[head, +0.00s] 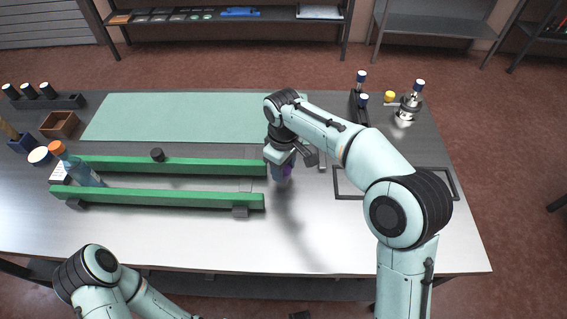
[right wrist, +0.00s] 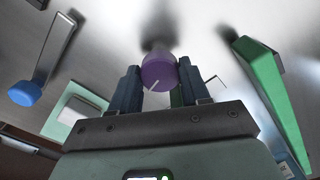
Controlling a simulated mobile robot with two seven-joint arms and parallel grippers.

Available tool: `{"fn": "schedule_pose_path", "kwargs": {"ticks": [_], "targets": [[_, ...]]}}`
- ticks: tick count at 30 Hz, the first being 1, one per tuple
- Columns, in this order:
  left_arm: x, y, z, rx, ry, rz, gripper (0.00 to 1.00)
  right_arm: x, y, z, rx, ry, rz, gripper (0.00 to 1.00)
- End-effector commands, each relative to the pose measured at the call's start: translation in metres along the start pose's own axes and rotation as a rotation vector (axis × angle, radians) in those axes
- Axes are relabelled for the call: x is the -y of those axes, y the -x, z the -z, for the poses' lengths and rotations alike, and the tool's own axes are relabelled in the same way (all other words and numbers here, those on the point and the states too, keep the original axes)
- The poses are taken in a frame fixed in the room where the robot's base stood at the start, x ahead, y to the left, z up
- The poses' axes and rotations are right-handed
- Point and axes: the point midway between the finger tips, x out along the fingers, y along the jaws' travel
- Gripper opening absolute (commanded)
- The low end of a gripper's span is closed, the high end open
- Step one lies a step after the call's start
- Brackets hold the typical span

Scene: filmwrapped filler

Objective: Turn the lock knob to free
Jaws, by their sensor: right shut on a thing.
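A purple knob (right wrist: 158,72) with a white line on its face sits between the fingers of my right gripper (right wrist: 160,85) in the right wrist view. The gripper is shut on it, with one dark blue finger on each side. In the head view my right gripper (head: 281,172) reaches down to the table just past the right end of the green rails, and only a small purple part of the knob (head: 287,170) shows.
Two green rails (head: 160,195) run along the table left of my right gripper, with a bottle (head: 82,172) at their left end. A green mat (head: 180,115) lies behind. A blue-tipped lever (right wrist: 25,93) shows in the right wrist view. Bare table lies in front.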

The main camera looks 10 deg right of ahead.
Motion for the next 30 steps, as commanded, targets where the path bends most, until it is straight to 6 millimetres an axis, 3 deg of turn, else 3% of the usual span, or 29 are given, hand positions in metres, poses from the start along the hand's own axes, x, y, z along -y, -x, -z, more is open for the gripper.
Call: {"fn": "schedule_pose_path", "kwargs": {"ticks": [30], "targets": [[-0.041, 0.086, 0.030, -0.052, -0.018, -0.018, 0.43, -0.001, 0.004, 0.002, -0.002, 0.958, -0.002, 0.16]]}}
